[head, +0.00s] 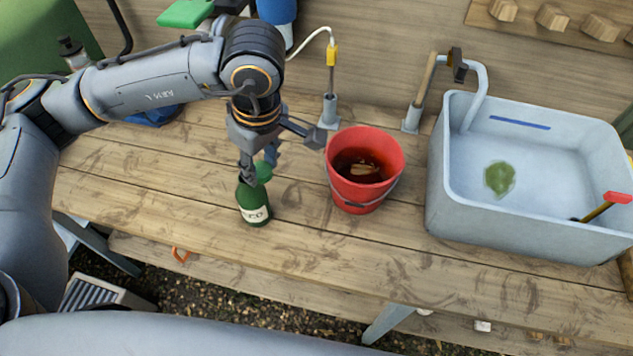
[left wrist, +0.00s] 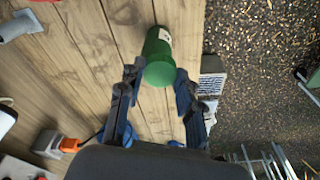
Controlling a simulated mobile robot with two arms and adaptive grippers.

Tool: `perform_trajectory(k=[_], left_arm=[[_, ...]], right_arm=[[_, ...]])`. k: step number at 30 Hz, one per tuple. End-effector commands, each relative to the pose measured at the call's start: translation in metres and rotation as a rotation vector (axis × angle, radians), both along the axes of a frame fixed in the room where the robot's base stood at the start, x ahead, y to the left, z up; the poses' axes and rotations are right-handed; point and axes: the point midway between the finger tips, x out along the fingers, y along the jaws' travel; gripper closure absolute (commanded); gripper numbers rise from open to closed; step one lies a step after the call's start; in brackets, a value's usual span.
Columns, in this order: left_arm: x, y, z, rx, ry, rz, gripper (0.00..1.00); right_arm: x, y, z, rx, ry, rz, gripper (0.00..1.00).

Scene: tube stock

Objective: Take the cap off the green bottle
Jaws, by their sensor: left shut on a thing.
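The green bottle (head: 255,213) stands upright on the wooden bench, with a pale label on its front. Its lighter green cap (head: 263,171) shows at the top, between the fingers of my left gripper (head: 259,166). My left gripper comes from above and is shut on the cap. In the left wrist view the round cap (left wrist: 159,74) lies between the fingertips (left wrist: 155,78), with the darker bottle (left wrist: 155,45) behind it. The fingers partly hide the bottle's neck, so I cannot tell whether cap and bottle touch. My right gripper is not in view.
A red bucket (head: 365,193) with dark liquid stands close right of the bottle. A pale sink (head: 525,220) with a tap fills the right. A grey holder (head: 329,112) with a yellow-topped probe stands behind. The bench is clear in front of the bottle.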

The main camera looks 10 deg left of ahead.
Motion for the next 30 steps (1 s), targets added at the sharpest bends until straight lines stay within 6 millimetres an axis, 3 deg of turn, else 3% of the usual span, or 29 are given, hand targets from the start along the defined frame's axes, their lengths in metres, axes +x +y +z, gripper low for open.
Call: perform_trajectory(k=[30], left_arm=[[-0.022, -0.017, -0.048, 0.006, 0.004, 2.158, 1.0]], right_arm=[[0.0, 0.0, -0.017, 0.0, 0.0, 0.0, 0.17]])
